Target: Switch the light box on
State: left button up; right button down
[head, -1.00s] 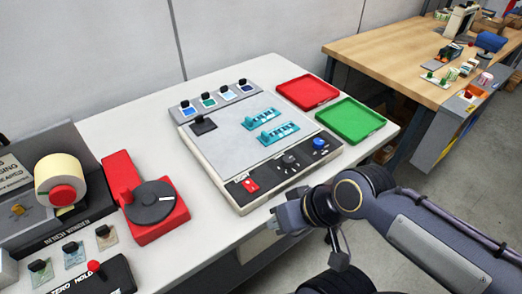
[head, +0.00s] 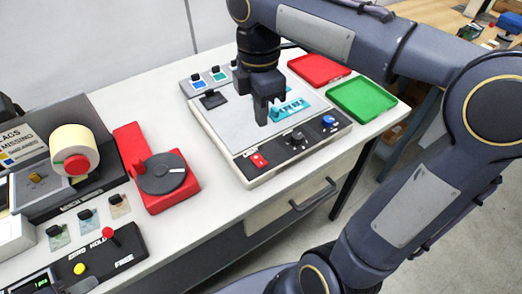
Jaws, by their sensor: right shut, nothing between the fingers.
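The light box (head: 225,125) is a pale, flat-topped box in the middle of the white table. Its dark front strip carries a red switch (head: 259,160), a black knob (head: 297,136) and a blue button (head: 329,122). The top surface looks grey, and a teal part (head: 290,108) lies on it, partly hidden. My right gripper (head: 262,121) points down over the light box's top, shut and empty, behind the red switch and up-right of it in the picture. I cannot tell whether its tips touch the surface.
A red tray (head: 319,68) and a green tray (head: 362,100) lie right of the light box. A red base with a dark disc (head: 163,174) stands on its left, near a label roll (head: 75,149). A control box (head: 110,245) with a red-topped lever is at front left.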

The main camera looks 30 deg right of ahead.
aim_at(262, 163)
jog(key=shift+w+r+n+g, duration=0.3)
jog(key=shift+w+r+n, duration=0.15)
jog(key=shift+w+n, duration=0.45)
jog(key=shift+s, duration=0.1)
jog(key=f, duration=0.4)
jog(key=s+f, duration=0.1)
jog(key=f, duration=0.4)
jog(key=f+b, duration=0.1)
jog(key=f, duration=0.4)
jog(key=shift+s, duration=0.35)
jog(key=shift+s+f, duration=0.1)
jog(key=shift+f, duration=0.05)
